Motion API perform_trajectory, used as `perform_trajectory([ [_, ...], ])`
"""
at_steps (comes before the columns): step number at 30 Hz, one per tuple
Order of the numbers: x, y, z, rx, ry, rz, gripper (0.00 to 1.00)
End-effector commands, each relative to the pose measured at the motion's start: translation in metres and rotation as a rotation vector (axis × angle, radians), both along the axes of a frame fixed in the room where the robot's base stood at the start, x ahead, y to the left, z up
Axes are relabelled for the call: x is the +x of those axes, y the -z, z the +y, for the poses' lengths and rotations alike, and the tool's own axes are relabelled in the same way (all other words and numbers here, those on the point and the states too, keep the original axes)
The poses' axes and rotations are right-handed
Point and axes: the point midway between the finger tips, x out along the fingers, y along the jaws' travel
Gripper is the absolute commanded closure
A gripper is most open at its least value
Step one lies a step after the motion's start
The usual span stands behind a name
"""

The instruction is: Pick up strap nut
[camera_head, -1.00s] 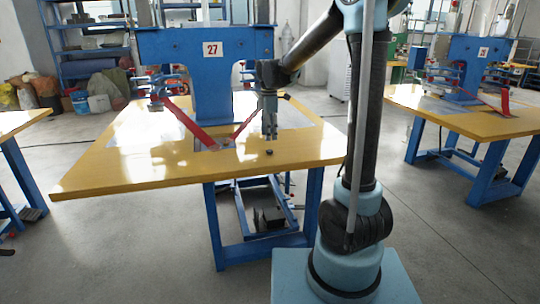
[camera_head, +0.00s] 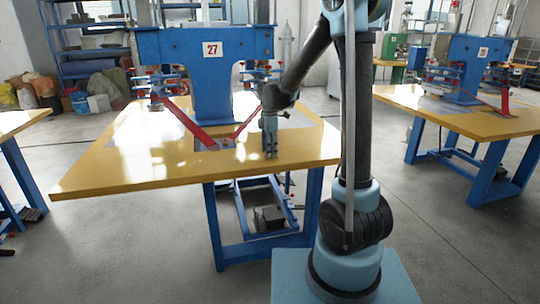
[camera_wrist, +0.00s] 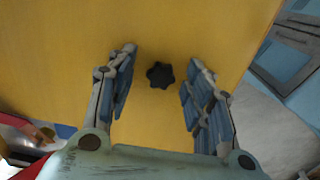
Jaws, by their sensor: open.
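The strap nut looks like a small black lobed knob (camera_wrist: 160,75) lying on the yellow tabletop (camera_head: 110,172). In the wrist view it sits between my two open fingertips, a little beyond them, with yellow table showing on both sides. My gripper (camera_wrist: 160,75) is open and empty, pointing down. In the head view my gripper (camera_head: 270,152) is low over the front right part of the table, and it hides the nut there. I cannot tell whether the fingertips touch the table.
A blue welding machine (camera_head: 212,80) marked 27 stands on the table behind my gripper, with red straps (camera_head: 188,124) slanting down to the tabletop. The front left of the table is clear. Another blue machine on a yellow table (camera_head: 485,122) stands to the right.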

Motion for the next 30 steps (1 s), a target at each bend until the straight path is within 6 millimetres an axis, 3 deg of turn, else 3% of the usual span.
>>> perform_trajectory([
  [2,0.0,0.0,0.0,0.0,0.0,0.0,0.53],
  [6,0.0,0.0,0.0,0.0,0.0,0.0,0.81],
  [8,0.0,0.0,0.0,0.0,0.0,0.0,0.89],
  [20,0.0,-0.003,0.0,0.0,0.0,0.0,0.89],
  [23,0.0,-0.011,0.0,0.0,0.0,0.0,0.89],
  [30,-0.001,-0.05,0.0,0.0,0.0,0.0,0.89],
])
